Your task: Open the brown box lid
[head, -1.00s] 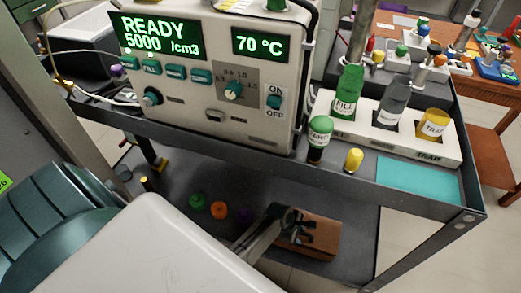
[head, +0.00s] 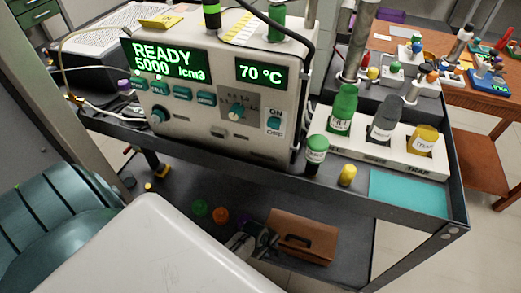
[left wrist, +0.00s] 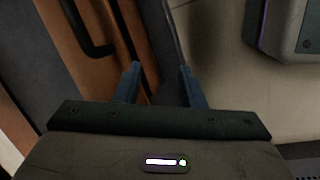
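The brown box (head: 310,238) lies on the lower shelf of the cart, with a dark handle on its face. Its lid looks shut. My left gripper (head: 256,240) is just left of the box in the head view, partly hidden behind my white body. In the left wrist view my left gripper (left wrist: 160,72) has its two fingers apart with nothing held between them. The brown box (left wrist: 75,65) and its black handle are left of the fingers there. I cannot tell whether the gripper touches the box. My right gripper is not in view.
The cart's upper shelf overhangs the box and carries the particle counter (head: 215,90) and a white bottle holder (head: 375,150). Green (head: 199,208) and orange (head: 220,215) caps lie on the lower shelf, left of my gripper. The shelf is clear right of the box.

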